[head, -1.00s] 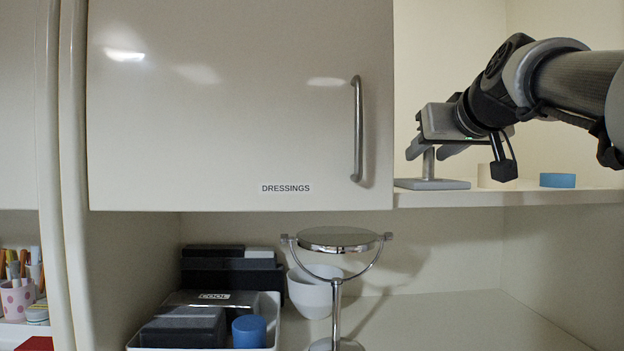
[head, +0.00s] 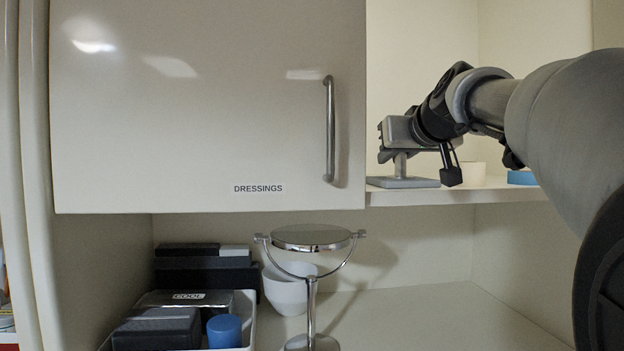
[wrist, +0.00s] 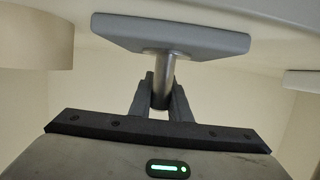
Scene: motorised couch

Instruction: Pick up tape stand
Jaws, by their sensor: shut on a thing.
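The tape stand (head: 404,183) has a flat grey base and a thin upright post. It is upright on the open shelf in the head view, and I cannot tell whether its base touches the shelf. In the wrist view the grey base (wrist: 172,36) and metal post (wrist: 164,82) show upside down. My gripper (head: 392,150) is at the top of the post in the head view. In the wrist view my gripper's fingers (wrist: 160,98) are shut on the post, one on each side. The upper end of the post is hidden between the fingers.
A cream roll (head: 474,173) and a blue roll (head: 522,177) are on the shelf (head: 480,194) right of the stand. The DRESSINGS door (head: 210,110) is to the left. A round mirror (head: 310,237), a white bowl (head: 284,290) and a filled tray (head: 246,335) stand below.

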